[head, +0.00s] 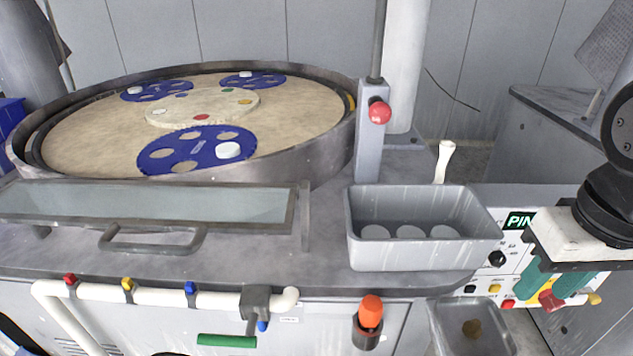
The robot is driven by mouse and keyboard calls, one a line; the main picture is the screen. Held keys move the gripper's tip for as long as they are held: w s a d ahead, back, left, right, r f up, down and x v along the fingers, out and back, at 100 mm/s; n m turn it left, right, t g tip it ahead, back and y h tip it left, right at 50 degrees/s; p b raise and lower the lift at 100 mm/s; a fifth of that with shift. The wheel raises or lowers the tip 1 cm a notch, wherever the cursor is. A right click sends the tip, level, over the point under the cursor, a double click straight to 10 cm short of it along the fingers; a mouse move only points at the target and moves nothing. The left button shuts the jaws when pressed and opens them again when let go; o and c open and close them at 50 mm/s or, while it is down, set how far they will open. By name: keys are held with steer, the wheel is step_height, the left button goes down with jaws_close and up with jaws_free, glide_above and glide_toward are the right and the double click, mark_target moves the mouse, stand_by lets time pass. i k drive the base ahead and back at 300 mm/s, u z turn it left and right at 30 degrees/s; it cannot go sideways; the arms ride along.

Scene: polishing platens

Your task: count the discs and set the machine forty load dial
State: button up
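Three blue carriers lie on the round tan platen (85,125). The front carrier (195,163) holds a white disc (228,150) in one hole. The back left carrier (170,90) and back right carrier (265,80) each show a small white disc. Three pale grey round shapes, perhaps discs, show inside the grey bin (422,257).
A white-handled tool (444,160) stands behind the bin. A glass-topped lid (150,203) with a handle lies in front of the platen. A lower tray (475,335) holds a brown lump.

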mark_target(497, 258)
steer(key=k, duration=0.5)
steer(key=u, duration=1.5)
steer(key=k, duration=1.05)
steer(key=z, duration=1.45)
steer(key=i, duration=0.5)
steer(key=z, duration=0.05)
